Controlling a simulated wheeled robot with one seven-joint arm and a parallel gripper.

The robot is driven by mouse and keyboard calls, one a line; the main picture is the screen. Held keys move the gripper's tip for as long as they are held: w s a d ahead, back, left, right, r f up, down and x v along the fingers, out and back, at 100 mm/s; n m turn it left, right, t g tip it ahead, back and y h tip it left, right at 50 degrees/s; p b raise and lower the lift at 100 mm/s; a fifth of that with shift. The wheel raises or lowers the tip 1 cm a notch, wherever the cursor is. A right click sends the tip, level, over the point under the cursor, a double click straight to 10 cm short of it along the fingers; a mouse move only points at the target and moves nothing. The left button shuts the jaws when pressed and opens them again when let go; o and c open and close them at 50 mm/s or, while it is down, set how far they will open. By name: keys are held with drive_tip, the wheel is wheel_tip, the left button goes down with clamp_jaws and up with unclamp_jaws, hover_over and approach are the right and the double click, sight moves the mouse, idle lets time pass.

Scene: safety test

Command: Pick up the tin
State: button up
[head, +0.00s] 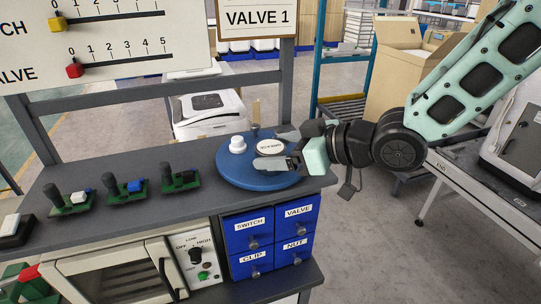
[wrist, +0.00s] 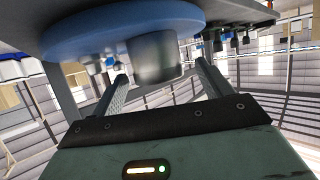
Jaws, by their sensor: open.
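The tin (head: 270,147), a short round can with a white, dark-lettered top, stands on a blue round tray (head: 232,178) at the right end of the grey bench. In the wrist view the tin (wrist: 155,60) is a blurred grey cylinder against the blue disc (wrist: 110,32), in line with the space between my fingers. My gripper (head: 281,149) comes in from the right, open, with one finger on the far side of the tin and one on the near side. The wrist view shows both fingers (wrist: 161,80) apart. Contact with the tin cannot be told.
A white knobbed object (head: 237,146) stands left of the tin on the tray. Several small green-based switches (head: 125,190) line the bench to the left. Blue labelled drawers (head: 271,240) sit below the tray. A grey frame post (head: 287,75) rises behind it.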

sight(275, 148)
drive_tip(key=p+x, duration=0.1)
drive_tip(key=x, duration=0.3)
drive_tip(key=shift+w+a, duration=0.1)
drive_tip(key=shift+w, duration=0.05)
drive_tip(key=c, duration=1.1)
drive_tip(key=shift+r, duration=0.15)
